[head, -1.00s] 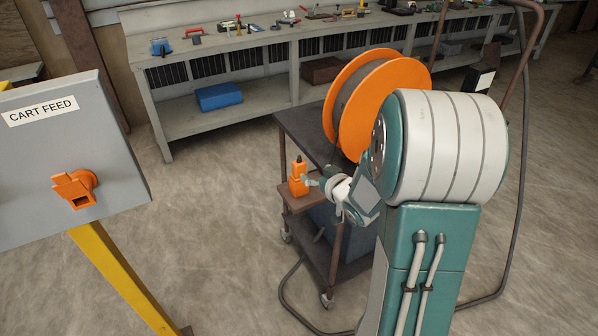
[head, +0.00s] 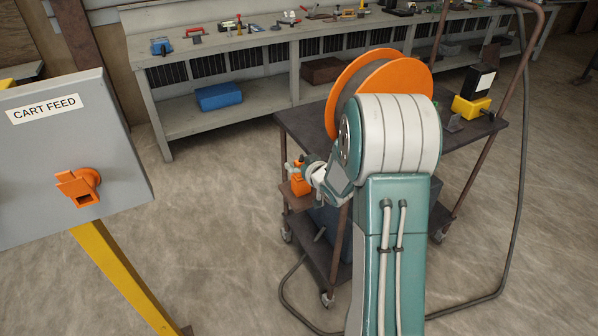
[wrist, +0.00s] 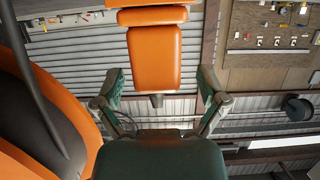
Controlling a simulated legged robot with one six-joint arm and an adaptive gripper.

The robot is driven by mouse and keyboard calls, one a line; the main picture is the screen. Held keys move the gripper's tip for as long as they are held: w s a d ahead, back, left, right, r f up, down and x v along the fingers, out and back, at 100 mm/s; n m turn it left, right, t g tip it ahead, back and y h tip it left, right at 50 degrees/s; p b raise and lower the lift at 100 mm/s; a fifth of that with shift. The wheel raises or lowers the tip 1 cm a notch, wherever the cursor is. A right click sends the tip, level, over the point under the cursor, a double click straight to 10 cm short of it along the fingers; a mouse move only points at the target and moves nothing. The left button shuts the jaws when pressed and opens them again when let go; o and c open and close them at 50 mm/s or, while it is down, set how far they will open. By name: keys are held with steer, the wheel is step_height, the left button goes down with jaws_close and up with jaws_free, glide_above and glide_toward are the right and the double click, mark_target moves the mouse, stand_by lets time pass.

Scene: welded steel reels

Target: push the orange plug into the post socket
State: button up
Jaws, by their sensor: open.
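The orange plug (head: 299,187) stands upright on a small brown side shelf of the cart, partly hidden by my gripper. In the wrist view the plug (wrist: 155,55) lies ahead between my two fingers, with its grey tip low in the middle. My gripper (wrist: 161,88) is open, one finger on each side of the plug, with a gap on both sides. In the head view my gripper (head: 294,172) is right at the plug. The orange post socket (head: 80,187) is on the front of a grey box labelled CART FEED at the left, its opening facing down and outward.
The dark cart top (head: 306,128) carries a large orange reel (head: 405,78) close behind my arm and a yellow-and-black device (head: 472,106). A yellow post (head: 125,280) holds the grey box. A tool bench runs along the back. Open floor lies between post and cart.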

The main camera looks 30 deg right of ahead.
steer(key=shift+d, duration=0.15)
jaws_close()
steer(key=shift+r, duration=0.65)
stand_by(0.4)
steer(key=shift+r, duration=4.5)
steer(key=s+a+f, duration=0.3)
steer(key=a+f, duration=1.4)
steer(key=f, duration=0.1)
steer(key=shift+f+h, duration=0.25)
steer(key=shift+h, duration=0.05)
